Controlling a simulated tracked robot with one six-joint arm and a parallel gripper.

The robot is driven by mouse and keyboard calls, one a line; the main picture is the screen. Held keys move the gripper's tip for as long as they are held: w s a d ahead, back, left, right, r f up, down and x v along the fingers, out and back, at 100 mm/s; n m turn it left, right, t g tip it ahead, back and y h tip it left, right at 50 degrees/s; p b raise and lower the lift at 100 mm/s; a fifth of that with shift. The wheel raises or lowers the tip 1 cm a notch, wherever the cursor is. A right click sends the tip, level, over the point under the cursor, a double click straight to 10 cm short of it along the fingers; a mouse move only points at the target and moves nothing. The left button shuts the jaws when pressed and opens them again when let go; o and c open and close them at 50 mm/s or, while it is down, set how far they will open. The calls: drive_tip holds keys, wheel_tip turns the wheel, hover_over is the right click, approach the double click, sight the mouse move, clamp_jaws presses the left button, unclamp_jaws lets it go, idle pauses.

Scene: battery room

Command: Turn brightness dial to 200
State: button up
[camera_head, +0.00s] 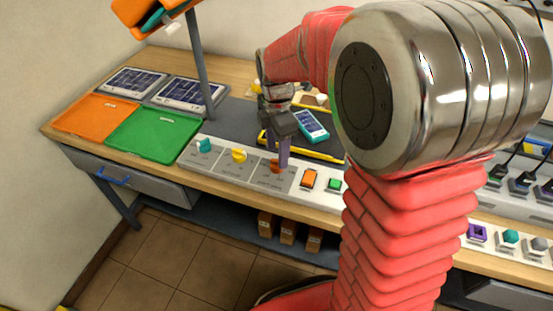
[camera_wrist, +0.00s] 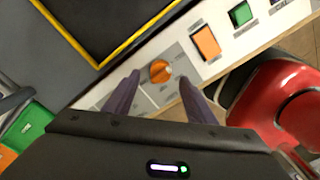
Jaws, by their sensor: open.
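A light control panel (camera_head: 225,168) runs along the bench's front edge with a teal dial (camera_head: 204,145), a yellow dial (camera_head: 239,155) and an orange dial (camera_head: 274,166). The dial labels are too small to read, so I cannot tell which one is brightness. My gripper (camera_head: 283,161) points down at the orange dial and partly hides it in the head view. In the wrist view the orange dial (camera_wrist: 160,71) shows between and just beyond the two purple fingers of my gripper (camera_wrist: 158,84). The fingers are apart, with nothing between them gripped; contact with the dial cannot be told.
An orange rocker switch (camera_head: 309,178) and a green button (camera_head: 334,184) sit right of the orange dial. A green tray (camera_head: 150,140) and an orange tray (camera_head: 92,115) lie left. A teal handheld device (camera_head: 312,125) lies behind on a yellow-edged mat.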

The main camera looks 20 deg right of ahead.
sight(277, 160)
drive_tip(key=shift+f, duration=2.05)
